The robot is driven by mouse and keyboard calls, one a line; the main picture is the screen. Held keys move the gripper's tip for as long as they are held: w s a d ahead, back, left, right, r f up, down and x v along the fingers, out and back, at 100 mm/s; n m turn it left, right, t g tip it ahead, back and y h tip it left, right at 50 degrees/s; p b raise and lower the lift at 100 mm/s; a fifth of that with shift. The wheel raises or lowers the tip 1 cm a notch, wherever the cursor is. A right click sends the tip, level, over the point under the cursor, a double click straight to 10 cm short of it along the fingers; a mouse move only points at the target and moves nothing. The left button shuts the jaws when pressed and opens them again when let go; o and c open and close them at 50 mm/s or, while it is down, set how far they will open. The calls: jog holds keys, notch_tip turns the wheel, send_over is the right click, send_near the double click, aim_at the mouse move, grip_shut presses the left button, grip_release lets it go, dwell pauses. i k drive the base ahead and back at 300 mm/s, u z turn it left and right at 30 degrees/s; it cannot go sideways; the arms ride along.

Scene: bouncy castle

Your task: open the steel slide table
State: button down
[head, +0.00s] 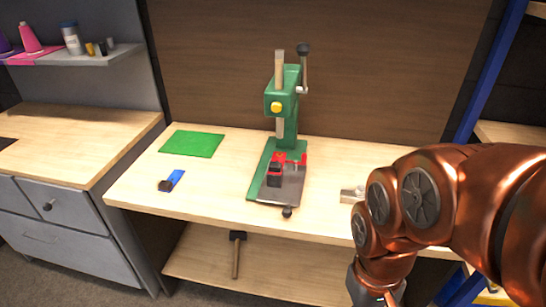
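A green press (282,105) stands on the wooden workbench (225,195). The steel slide table (292,189) is a grey plate at the press's base. A dark round knob (287,212) is at its front edge. A red and black fixture (275,174) sits on or just above the plate and hides part of it. My copper-coloured arm reaches in from the right, and its wrist hangs down at the bottom right, right of the press and apart from it. My gripper's fingers are outside the picture.
A green mat (192,143) and a blue item with a dark knob (172,181) lie left of the press. A small metal block (352,194) lies on the right, close to my arm. A hammer (237,252) rests on the lower shelf. A grey drawer cabinet (65,225) stands left.

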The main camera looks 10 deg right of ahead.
aim_at(286, 189)
jog(key=u, duration=0.35)
jog(key=k, duration=0.8)
jog(key=u, duration=1.55)
jog(key=i, duration=0.45)
jog(key=z, duration=0.2)
